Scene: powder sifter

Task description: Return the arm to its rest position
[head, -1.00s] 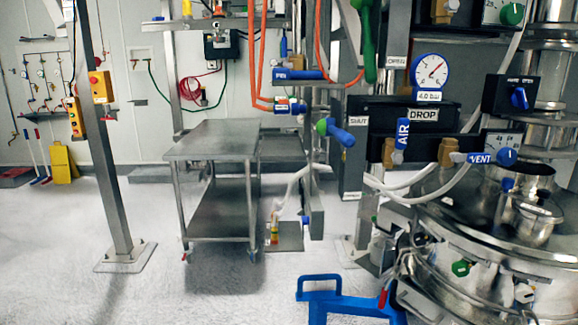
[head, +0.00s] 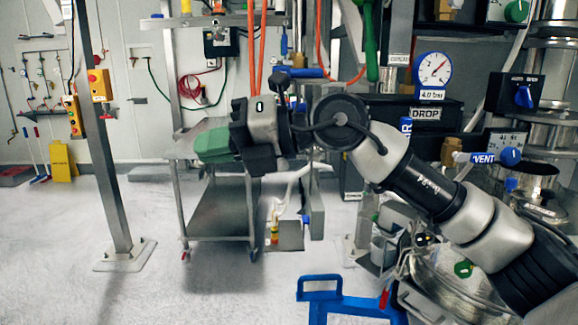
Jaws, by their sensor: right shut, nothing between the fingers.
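My right arm reaches in from the lower right across the sifter. Its gripper (head: 207,147), at the arm's far end, points left and hangs in front of the steel cart. The gripper is shut with nothing held; a green part and black parts show at its end. The separate fingers are hard to make out. The arm hides the AIR valve in part, and much of the sifter lid. My left gripper is not in view.
A steel cart (head: 213,235) stands behind the gripper. The VENT valve (head: 485,157), the pressure gauge (head: 432,69) and the DROP panel (head: 426,113) are close to my arm. A blue frame (head: 345,304) stands low in front. Floor at left is clear, past a steel post (head: 104,170).

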